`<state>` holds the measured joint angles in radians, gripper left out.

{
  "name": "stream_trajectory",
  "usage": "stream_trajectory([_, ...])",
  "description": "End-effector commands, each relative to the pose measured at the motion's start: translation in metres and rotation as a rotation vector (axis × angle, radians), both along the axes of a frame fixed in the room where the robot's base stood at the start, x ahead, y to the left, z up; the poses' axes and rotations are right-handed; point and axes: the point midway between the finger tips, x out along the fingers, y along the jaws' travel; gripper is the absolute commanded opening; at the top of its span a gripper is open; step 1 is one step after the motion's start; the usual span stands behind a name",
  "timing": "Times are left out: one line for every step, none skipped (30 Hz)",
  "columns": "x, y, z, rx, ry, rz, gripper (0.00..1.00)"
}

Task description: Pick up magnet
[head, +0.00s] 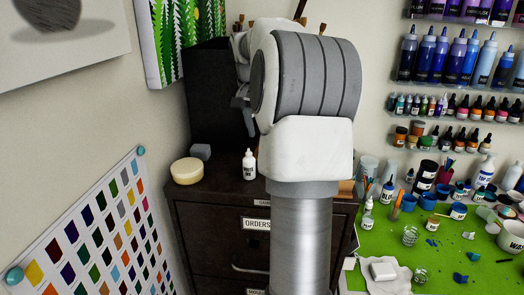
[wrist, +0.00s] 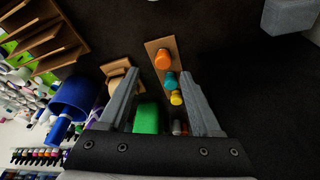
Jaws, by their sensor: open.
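I cannot tell for certain which thing is the magnet. In the wrist view, small orange (wrist: 162,59), teal (wrist: 171,80) and yellow (wrist: 176,98) round pieces stand in a row by a wooden strip (wrist: 153,44). A green piece (wrist: 147,118) and a small dark grey piece show lower down, between the finger bases in the picture. My gripper (wrist: 159,72) is open, its two grey fingers on either side of this group. Nothing is seen clamped. In the head view my arm hides most of the gripper and the cabinet top behind it.
The dark cabinet (head: 219,194) carries a pale round tub (head: 187,171), a grey block (head: 200,151) and a white bottle (head: 249,163). A black box (head: 213,95) stands at the back. A blue cup-like thing (wrist: 78,97) is left of my fingers. A cluttered green table (head: 385,240) lies right.

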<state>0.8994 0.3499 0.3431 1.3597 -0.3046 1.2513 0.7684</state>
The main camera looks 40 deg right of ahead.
Motion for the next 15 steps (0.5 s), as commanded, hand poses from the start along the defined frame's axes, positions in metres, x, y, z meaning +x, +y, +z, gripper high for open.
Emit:
stream_trajectory([0.000,-0.001,-0.007,0.003,0.005,0.000,0.65])
stream_trajectory([0.001,-0.001,-0.011,0.003,0.004,0.000,0.65])
stream_trajectory([0.003,-0.001,-0.017,0.005,0.004,-0.001,0.65])
stream_trajectory([0.004,-0.002,-0.022,0.005,0.005,0.000,0.65])
stream_trajectory([0.005,-0.002,-0.027,0.004,0.004,0.000,0.65])
stream_trajectory([0.005,-0.004,-0.032,0.003,0.004,-0.001,0.65])
stream_trajectory([0.005,-0.005,-0.036,0.002,0.002,-0.001,0.65])
stream_trajectory([0.005,-0.006,-0.038,0.002,0.002,-0.001,0.65])
stream_trajectory([0.006,-0.007,-0.041,0.002,0.002,-0.001,0.65])
stream_trajectory([0.006,-0.007,-0.043,0.002,0.001,-0.001,0.65])
stream_trajectory([0.006,-0.007,-0.044,0.001,0.001,-0.001,0.65])
stream_trajectory([0.006,-0.007,-0.045,0.001,0.001,0.000,0.65])
stream_trajectory([0.006,-0.007,-0.045,0.001,0.001,0.000,0.65])
stream_trajectory([0.007,-0.007,-0.045,0.000,0.001,0.000,0.65])
stream_trajectory([0.007,-0.007,-0.045,0.000,0.001,0.000,0.65])
